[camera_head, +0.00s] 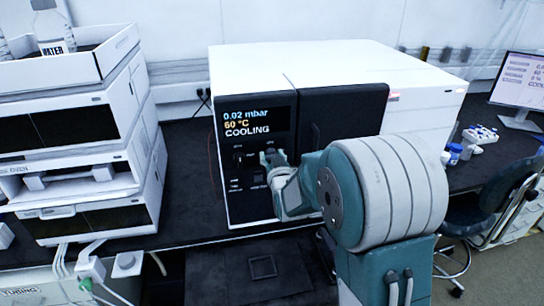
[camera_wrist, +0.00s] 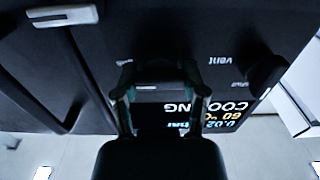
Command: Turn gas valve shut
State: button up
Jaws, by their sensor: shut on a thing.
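The white and black instrument (camera_head: 232,195) stands on the bench, and its display (camera_head: 245,122) reads 0.02 mbar, 60 °C, COOLING. My gripper (camera_head: 269,158) is at the front panel, just below the display. In the wrist view, where the panel appears upside down, my gripper (camera_wrist: 160,78) has its two fingers on either side of a dark knob, shut on it. I take this for the gas valve; its label and handle angle are too dark or covered to read. A second dark knob (camera_wrist: 265,72) sits beside it, near the word "vent"; it also shows in the head view (camera_head: 238,159).
A black door (camera_head: 345,105) is right of the display, behind my arm. A stack of white modules (camera_head: 90,165) with a bottle on top (camera_head: 52,30) stands at left. Vials (camera_head: 480,134), a monitor (camera_head: 516,83) and a chair (camera_head: 490,205) are at right.

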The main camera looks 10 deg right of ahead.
jog(key=n, duration=0.4)
jog(key=shift+a, duration=0.1)
jog(key=n, duration=0.4)
jog(key=shift+a+n, duration=0.1)
jog(key=shift+n, duration=0.2)
jog(key=n, duration=0.4)
jog(key=shift+f+n, duration=0.1)
jog(key=shift+n, duration=0.2)
jog(key=shift+f+n, duration=0.2)
jog(key=shift+n, duration=2)
jog(key=shift+a, duration=0.1)
jog(key=o, duration=1.2)
jog(key=shift+f, duration=0.1)
jog(key=shift+c, duration=0.2)
jog(key=shift+a, duration=0.1)
